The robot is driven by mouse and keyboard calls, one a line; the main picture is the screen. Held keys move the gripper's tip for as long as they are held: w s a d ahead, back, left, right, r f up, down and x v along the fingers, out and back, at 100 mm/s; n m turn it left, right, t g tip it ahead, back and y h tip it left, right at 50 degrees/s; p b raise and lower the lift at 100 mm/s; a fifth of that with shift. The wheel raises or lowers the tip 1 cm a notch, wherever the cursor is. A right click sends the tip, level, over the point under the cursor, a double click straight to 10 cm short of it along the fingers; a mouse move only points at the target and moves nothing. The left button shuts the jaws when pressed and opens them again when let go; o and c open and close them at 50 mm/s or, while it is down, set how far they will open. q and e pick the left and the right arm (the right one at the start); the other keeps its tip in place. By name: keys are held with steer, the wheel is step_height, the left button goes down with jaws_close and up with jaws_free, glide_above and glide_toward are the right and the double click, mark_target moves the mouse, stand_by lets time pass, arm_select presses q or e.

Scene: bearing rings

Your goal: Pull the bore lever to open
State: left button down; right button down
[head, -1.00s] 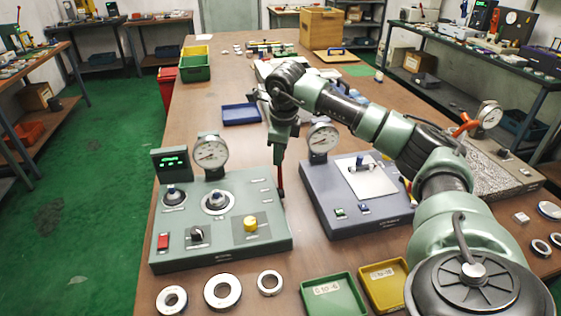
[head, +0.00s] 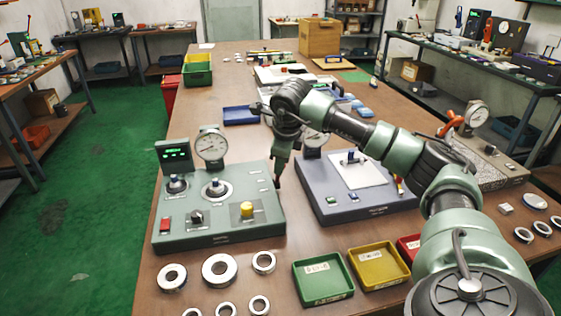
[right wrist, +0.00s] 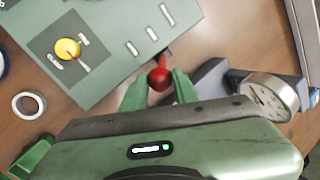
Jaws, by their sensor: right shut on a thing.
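The green-grey bore gauge station (head: 218,228) stands at the front left of the bench, with a dial, a green display and a yellow knob on it. Its lever has a red ball end (right wrist: 160,77), seen in the right wrist view at the station's right edge. My right gripper (head: 279,175) is at that edge in the head view. In the right wrist view its two green fingers (right wrist: 160,88) are shut around the red lever end. In the head view the gripper mostly hides the lever. My left gripper is not in view.
A blue-grey station (head: 355,205) with a dial stands close on the right. Several metal rings (head: 220,270) lie in front. Green (head: 323,277), yellow (head: 379,266) and red (head: 409,247) trays stand at front right. A blue tray (head: 241,115) lies behind.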

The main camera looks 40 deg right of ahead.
steer(key=shift+s+a+f, duration=0.2)
steer(key=shift+f, duration=0.2)
steer(key=shift+s+a+f, duration=0.15)
steer(key=shift+f, duration=0.2)
steer(key=c, duration=1.1)
jaws_free()
steer(key=shift+s+r, duration=0.1)
steer(key=shift+r, duration=0.05)
steer(key=shift+d+r, duration=0.15)
steer(key=shift+r, duration=0.1)
steer(key=v, duration=0.7)
steer(key=shift+r, duration=0.35)
